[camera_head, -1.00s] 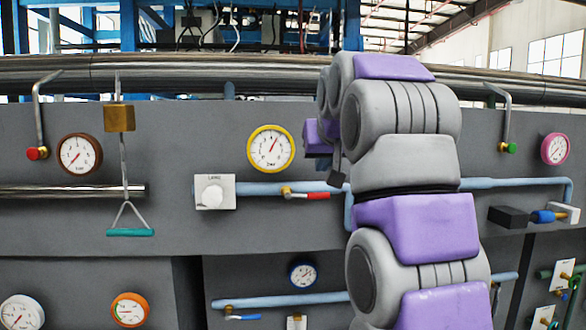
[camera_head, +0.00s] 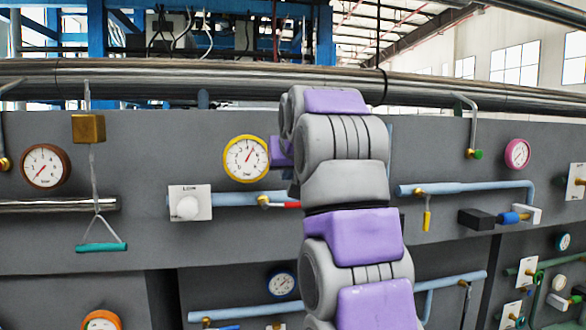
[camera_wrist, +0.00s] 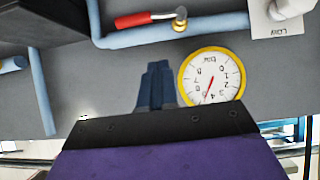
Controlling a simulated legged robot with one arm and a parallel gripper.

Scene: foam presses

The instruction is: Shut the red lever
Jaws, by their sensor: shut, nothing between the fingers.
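The red lever (camera_head: 292,205) is on a light blue pipe, right of a white dial box. It lies roughly level, along the pipe, with its right end behind my arm. It also shows whole at the top of the wrist view (camera_wrist: 133,20), attached to a brass valve. My gripper (camera_wrist: 155,70) is shut and empty in the wrist view. Its tips point at the grey panel between the red lever and the yellow-rimmed gauge (camera_wrist: 211,77), apart from the lever. In the head view my arm hides the fingertips.
The yellow-rimmed gauge (camera_head: 246,159) sits above the lever. The white dial box (camera_head: 190,203) is to its left. A yellow lever (camera_head: 427,221) hangs down right of my arm. A teal-handled pull (camera_head: 101,247) hangs at left. A thick metal pipe (camera_head: 230,80) runs along the top.

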